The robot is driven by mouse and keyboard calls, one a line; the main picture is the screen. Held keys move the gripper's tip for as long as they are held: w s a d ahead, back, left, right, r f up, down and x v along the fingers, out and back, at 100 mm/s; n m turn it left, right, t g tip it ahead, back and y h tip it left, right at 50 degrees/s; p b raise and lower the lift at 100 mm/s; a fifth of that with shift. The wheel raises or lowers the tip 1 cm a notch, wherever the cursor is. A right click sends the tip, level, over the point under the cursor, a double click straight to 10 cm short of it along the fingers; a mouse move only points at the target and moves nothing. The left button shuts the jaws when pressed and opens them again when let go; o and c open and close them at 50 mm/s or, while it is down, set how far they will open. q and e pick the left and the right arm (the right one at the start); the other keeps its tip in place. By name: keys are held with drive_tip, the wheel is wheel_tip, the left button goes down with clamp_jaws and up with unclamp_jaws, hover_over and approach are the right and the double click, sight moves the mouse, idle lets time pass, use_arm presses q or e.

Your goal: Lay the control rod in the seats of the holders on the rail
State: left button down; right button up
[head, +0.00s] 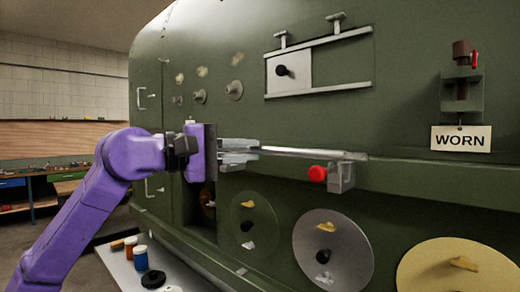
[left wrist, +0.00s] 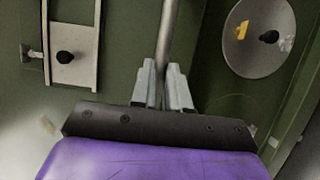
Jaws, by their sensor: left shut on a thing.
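The control rod (head: 310,153) is a thin grey bar, roughly level in front of the green fuselage side. My left gripper (head: 240,151) is shut on its left part. In the left wrist view the rod (left wrist: 168,38) runs up from between the two grey fingers (left wrist: 163,88). A grey holder (head: 342,177) with a red knob (head: 317,173) is on the fuselage side, under the rod's right end. I cannot tell whether the rod touches it. The gripper and rod may hide another holder; the rail is not clearly visible. My right gripper is not in view.
A sliding panel with a black knob (head: 283,71) is above the rod. Round discs (head: 333,250) sit below it. A bracket with a WORN tag (head: 461,139) is at the right. A bench with jars (head: 140,258) stands low at the left.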

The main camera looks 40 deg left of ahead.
use_arm(q)
drive_tip(key=shift+w, duration=0.15)
drive_tip(key=shift+s+d+r+b, duration=0.1)
drive_tip(key=shift+s+b, duration=0.25)
drive_tip(key=shift+s, duration=0.15)
drive_tip(key=w, duration=0.4)
drive_tip(key=w+p, duration=0.1)
drive_tip(key=shift+w+d, duration=0.25)
drive_tip(key=shift+w, duration=0.15)
drive_tip(key=shift+f+b, duration=0.85)
drive_tip(key=shift+f, duration=0.25)
drive_tip(key=shift+f+b, duration=1.1)
drive_tip(key=shift+b, duration=0.05)
